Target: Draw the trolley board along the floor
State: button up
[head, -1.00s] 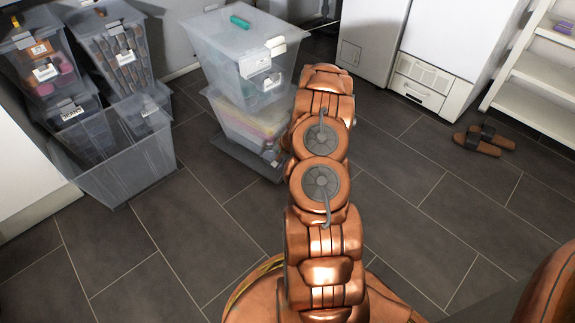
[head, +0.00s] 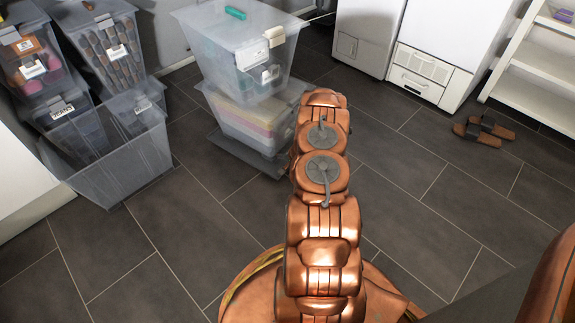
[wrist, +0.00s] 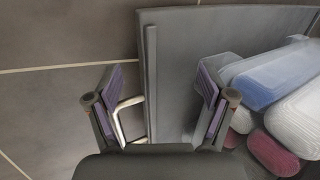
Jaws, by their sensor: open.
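The trolley board (head: 236,151) is a flat dark grey board on the floor, under two stacked translucent bins in the head view. In the wrist view the board (wrist: 175,85) lies beyond my gripper (wrist: 163,82), with a raised lip along its left edge. A pale metal loop handle (wrist: 122,117) at that edge shows beside the left finger, between the two fingers. My gripper is open, with purple pads apart; I cannot tell whether it touches the handle. In the head view my arm hides the gripper and handle.
An open grey bin (head: 125,170) and filled bins stand at left. White cabinets (head: 425,50), slippers (head: 484,130) and a white shelf (head: 540,70) are at right. Tiled floor is clear in front.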

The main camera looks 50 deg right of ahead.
jog(key=shift+x, duration=0.8)
jog(key=shift+w, duration=0.1)
jog(key=c, duration=1.5)
grip_shut()
jog(key=o, duration=0.7)
grip_release()
jog(key=c, duration=0.8)
jog(key=shift+o, duration=0.2)
